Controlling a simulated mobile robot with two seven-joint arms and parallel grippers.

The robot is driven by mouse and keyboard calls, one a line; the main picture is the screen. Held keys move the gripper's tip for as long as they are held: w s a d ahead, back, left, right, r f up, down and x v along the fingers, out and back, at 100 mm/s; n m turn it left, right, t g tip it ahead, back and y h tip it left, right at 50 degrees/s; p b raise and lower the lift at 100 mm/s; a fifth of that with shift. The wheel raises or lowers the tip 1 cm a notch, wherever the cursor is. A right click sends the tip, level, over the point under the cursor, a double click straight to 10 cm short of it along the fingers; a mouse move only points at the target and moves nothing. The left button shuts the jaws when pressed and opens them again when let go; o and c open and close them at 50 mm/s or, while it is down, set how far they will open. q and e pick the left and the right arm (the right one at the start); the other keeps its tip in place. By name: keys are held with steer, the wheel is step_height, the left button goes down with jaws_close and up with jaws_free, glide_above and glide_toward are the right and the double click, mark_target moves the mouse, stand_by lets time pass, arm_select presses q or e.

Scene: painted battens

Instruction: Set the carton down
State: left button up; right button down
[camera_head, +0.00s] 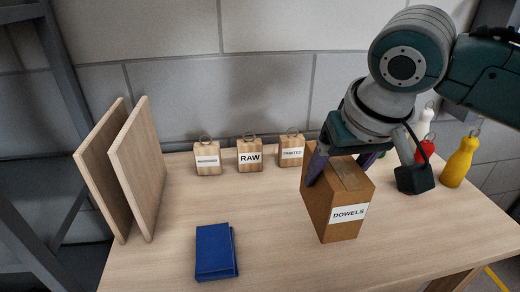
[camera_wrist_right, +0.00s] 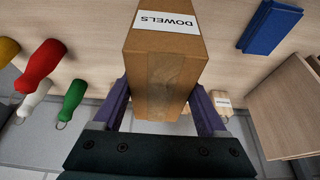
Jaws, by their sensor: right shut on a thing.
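The carton (camera_head: 318,205) is a brown cardboard box with tape along its top and a white DOWELS label. It stands upright over the right half of the wooden table (camera_head: 270,225). My right gripper (camera_head: 342,166) reaches down from above and is shut on the carton, its purple fingers on two opposite sides near the top. In the right wrist view, the carton (camera_wrist_right: 165,75) sits between both fingers (camera_wrist_right: 160,104). I cannot tell whether its underside touches the table. My left gripper is not in view.
A blue book-like block (camera_head: 214,252) lies left of the carton. Two upright boards (camera_head: 140,170) stand at the left. Tagged wooden blocks, including RAW (camera_head: 250,156), line the back. Yellow (camera_head: 459,163), red (camera_head: 425,150) and white bottle-shaped things stand right; a green one (camera_wrist_right: 73,98) shows in the wrist view.

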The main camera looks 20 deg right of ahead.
step_height(320, 180, down, 5)
steer(key=shift+f+b, duration=0.1)
steer(key=shift+b, duration=0.35)
steer(key=shift+f, duration=0.2)
jaws_free()
steer(key=shift+r, duration=0.1)
